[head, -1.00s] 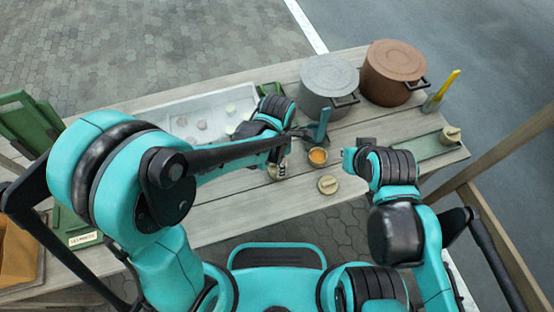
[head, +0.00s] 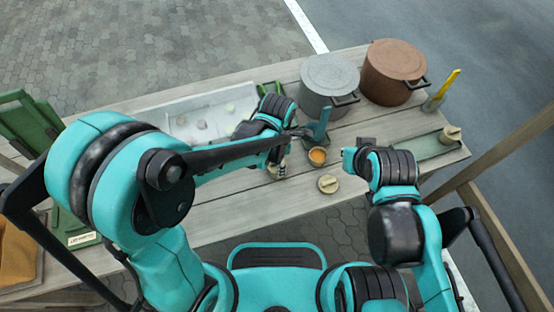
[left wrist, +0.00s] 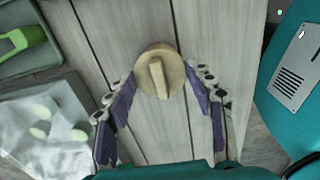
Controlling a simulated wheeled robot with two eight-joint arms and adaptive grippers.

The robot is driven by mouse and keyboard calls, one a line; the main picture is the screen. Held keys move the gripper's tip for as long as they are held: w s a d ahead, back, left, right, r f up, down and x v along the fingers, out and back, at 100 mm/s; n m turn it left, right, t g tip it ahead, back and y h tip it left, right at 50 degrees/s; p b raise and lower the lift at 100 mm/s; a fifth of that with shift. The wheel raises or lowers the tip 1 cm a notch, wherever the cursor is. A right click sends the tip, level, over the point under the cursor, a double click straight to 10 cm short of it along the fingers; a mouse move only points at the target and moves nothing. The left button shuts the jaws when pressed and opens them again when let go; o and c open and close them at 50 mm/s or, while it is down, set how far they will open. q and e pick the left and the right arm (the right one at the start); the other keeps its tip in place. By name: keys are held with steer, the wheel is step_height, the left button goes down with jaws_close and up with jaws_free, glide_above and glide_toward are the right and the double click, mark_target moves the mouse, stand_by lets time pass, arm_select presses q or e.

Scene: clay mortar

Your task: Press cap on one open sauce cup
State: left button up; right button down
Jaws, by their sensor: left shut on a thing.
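My left gripper (head: 280,168) is shut on a round tan cap with a raised ridge, which shows between its fingertips in the left wrist view (left wrist: 158,72). Whether a cup is under this cap is hidden. An open sauce cup (head: 317,157) with orange contents stands on the table just right of the left gripper. A second tan ridged cap (head: 328,184) lies on the table nearer to me. My right gripper (head: 347,154) is right of the open cup and apart from it; its finger opening is too small to judge.
A grey pot (head: 328,80) and a brown pot (head: 394,68) stand at the back. A blue-green holder (head: 318,128) is just behind the cup. A pale tray (head: 185,110) with several small items is at left. Another tan knobbed object (head: 451,134) is at right.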

arm_select(q)
steer(key=shift+f+b, duration=0.45)
steer(key=shift+b, duration=0.05)
stand_by(0.8)
steer(key=o, duration=1.3)
steer(key=shift+r, duration=0.15)
steer(key=shift+r+p, duration=2.45)
steer(key=shift+r, duration=0.45)
jaws_close()
